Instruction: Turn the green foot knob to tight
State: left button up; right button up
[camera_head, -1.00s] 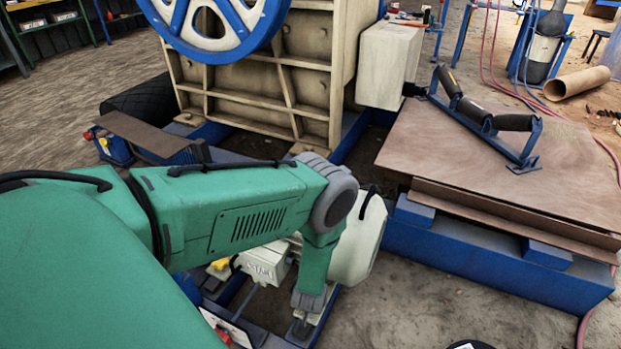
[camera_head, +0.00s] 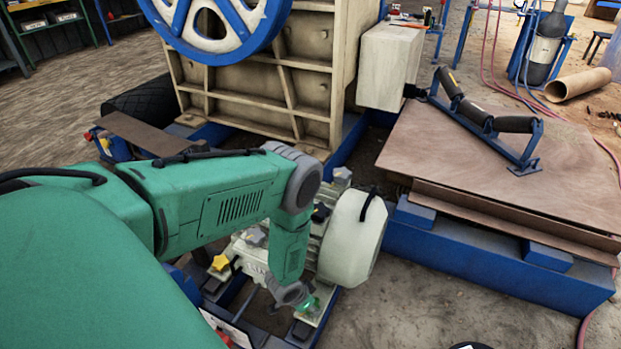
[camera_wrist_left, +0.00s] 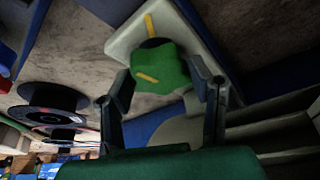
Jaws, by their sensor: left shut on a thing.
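The green foot knob (camera_wrist_left: 160,66) shows in the left wrist view, on a pale plate (camera_wrist_left: 130,40) with a yellow stripe. A yellow mark runs across the knob's lower part. My left gripper (camera_wrist_left: 160,85) has one finger on each side of the knob and is shut on it. In the head view, the knob (camera_head: 311,304) shows beside my left gripper (camera_head: 296,298), at the front foot of the motor (camera_head: 352,238). My arm hides part of the motor. My right gripper is not in view.
Near my arm are a yellow star knob (camera_head: 220,262), a grey knob (camera_head: 253,236) and a dark knob (camera_head: 320,212). The crusher (camera_head: 250,90) stands behind. A brown board (camera_head: 470,170) on a blue frame lies right.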

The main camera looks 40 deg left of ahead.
pick_arm(q)
jog(key=m, duration=0.2)
jog(key=m+h, duration=0.2)
jog(key=m, duration=0.1)
jog(key=shift+w+r+m+g, duration=0.1)
jog(key=shift+w+m+g, duration=0.2)
jog(key=shift+g, duration=0.1)
dwell(0.3)
jog(key=o, duration=1.2)
jog(key=shift+c, duration=0.2)
jog(key=shift+s, duration=0.1)
notch_tip(320, 180, up, 10)
jog(key=shift+f, duration=0.15)
